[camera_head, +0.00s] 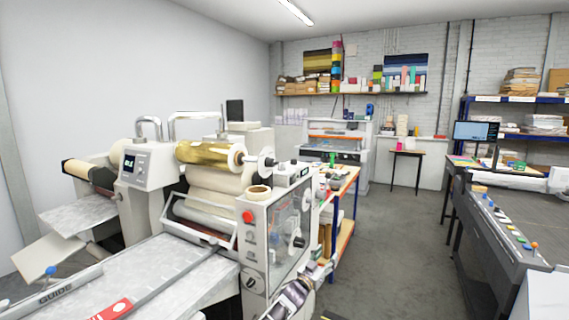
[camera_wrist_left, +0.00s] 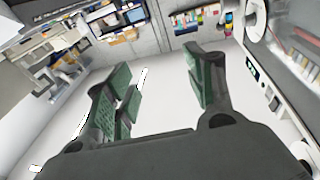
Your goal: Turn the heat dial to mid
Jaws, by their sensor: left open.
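A laminating machine (camera_head: 265,230) with a gold roll stands left of centre in the head view. On its white front panel, a round dial (camera_head: 250,284) with a dark pointer sits low, below the red button. Its setting is too small to read. My left gripper (camera_head: 298,287) is at the bottom of the head view, just right of the dial and apart from it. In the left wrist view, the left gripper (camera_wrist_left: 158,88) shows green-padded fingers spread apart with nothing between them. My right gripper is not in view.
A red button (camera_head: 247,217) sits on the panel above the dial. A clear side cover (camera_head: 290,235) and a tape roll (camera_head: 258,192) are close by. The feed table (camera_head: 170,275) extends left. Grey floor (camera_head: 395,240) is open to the right, before a long dark bench (camera_head: 490,235).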

